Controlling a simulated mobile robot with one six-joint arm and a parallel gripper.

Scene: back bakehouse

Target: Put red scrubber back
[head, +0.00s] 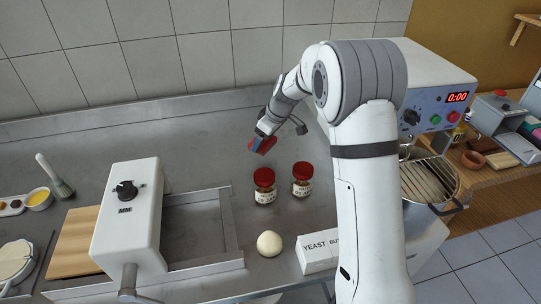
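The red scrubber (267,147) is a small red block over the back of the steel worktop. My gripper (258,142) is at the scrubber, with its dark fingers across it and red showing on both sides. It appears shut on the scrubber. The fingertips are small here, and I cannot tell whether the scrubber touches the worktop. No holder for the scrubber can be clearly made out.
Two red-lidded jars (264,186) (302,179) stand in front of my gripper. A dough ball (269,244), a yeast box (318,252) and a white machine (130,220) are nearer. A mixer (430,100) stands right. The worktop's back (190,140) is clear.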

